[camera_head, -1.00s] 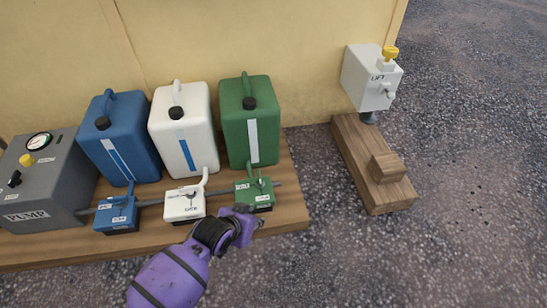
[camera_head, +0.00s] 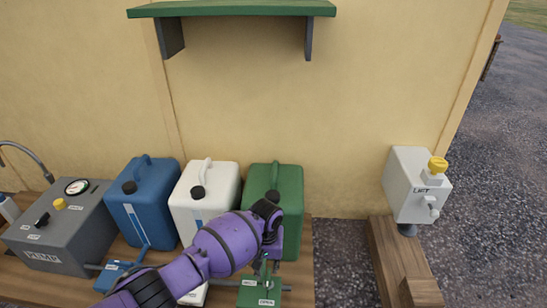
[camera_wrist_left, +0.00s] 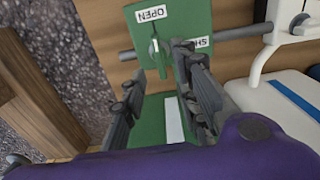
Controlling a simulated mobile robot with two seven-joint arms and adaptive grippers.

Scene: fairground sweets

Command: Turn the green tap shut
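The green tap (camera_head: 258,296) is a small green box on the pipe in front of the green canister, with OPEN and SHUT labels. It also shows in the left wrist view (camera_wrist_left: 178,42), where its pale green lever (camera_wrist_left: 154,47) stands near the OPEN label. My left gripper (camera_head: 266,264) is above the tap and points down at it. In the left wrist view its two fingers (camera_wrist_left: 160,70) are apart, with the lever close to the gap between the fingertips. I cannot tell whether they touch it. My arm hides part of the canister. My right gripper is not in view.
Green (camera_head: 289,184), white (camera_head: 222,178) and blue (camera_head: 158,212) canisters stand along the wall. A grey pump box (camera_head: 62,228) is at left. A white lift box (camera_head: 405,185) stands at right by a wooden beam (camera_head: 388,262). A green shelf (camera_head: 232,8) hangs above.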

